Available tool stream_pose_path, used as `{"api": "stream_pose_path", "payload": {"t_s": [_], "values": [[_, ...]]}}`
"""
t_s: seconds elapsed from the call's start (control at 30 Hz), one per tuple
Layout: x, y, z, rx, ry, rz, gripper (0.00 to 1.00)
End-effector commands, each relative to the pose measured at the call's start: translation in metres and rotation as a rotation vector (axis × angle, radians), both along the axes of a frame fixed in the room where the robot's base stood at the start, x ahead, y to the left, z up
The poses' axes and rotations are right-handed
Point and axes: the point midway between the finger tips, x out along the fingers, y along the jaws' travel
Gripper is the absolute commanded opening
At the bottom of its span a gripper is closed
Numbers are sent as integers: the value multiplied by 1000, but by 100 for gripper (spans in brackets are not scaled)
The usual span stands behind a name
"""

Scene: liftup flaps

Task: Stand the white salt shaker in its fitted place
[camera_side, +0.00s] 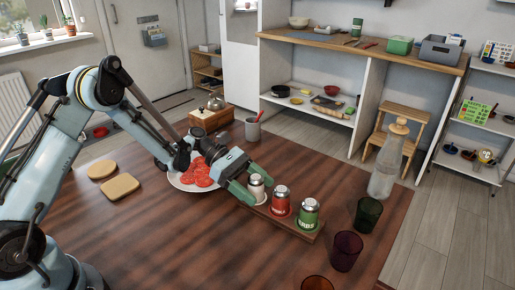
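The white salt shaker (257,190) with a metal cap stands roughly upright at the left end of a wooden rack (292,228). The red shaker (281,205) and the green shaker (309,217) stand to its right in the same rack. My gripper (256,184) reaches in from the upper left, with one green finger on each side of the white shaker. I cannot tell whether the fingers press on it or stand slightly apart. The near finger hides part of the shaker's lower left side and of the rack's end, so how it is seated is unclear.
A white plate with red slices (197,174) lies left of my gripper, under the arm. A grey cup (252,129) stands behind. A glass bottle (387,165) and dark glasses (346,251) stand right of the rack.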

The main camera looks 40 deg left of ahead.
Motion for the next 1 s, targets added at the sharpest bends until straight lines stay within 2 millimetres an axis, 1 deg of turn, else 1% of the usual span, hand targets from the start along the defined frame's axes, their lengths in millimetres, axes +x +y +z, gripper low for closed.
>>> {"api": "stream_pose_path", "payload": {"t_s": [0.27,0.37,0.47,0.57,0.8,0.9,1.0], "values": [[0,0,1,0,0,0,73],[0,0,4,0,0,0,73],[-1,13,8,0,0,3,73],[-3,30,16,0,0,4,73],[-8,75,35,0,1,4,73],[-10,90,41,0,0,2,73],[-12,101,46,0,1,1,73]]}}
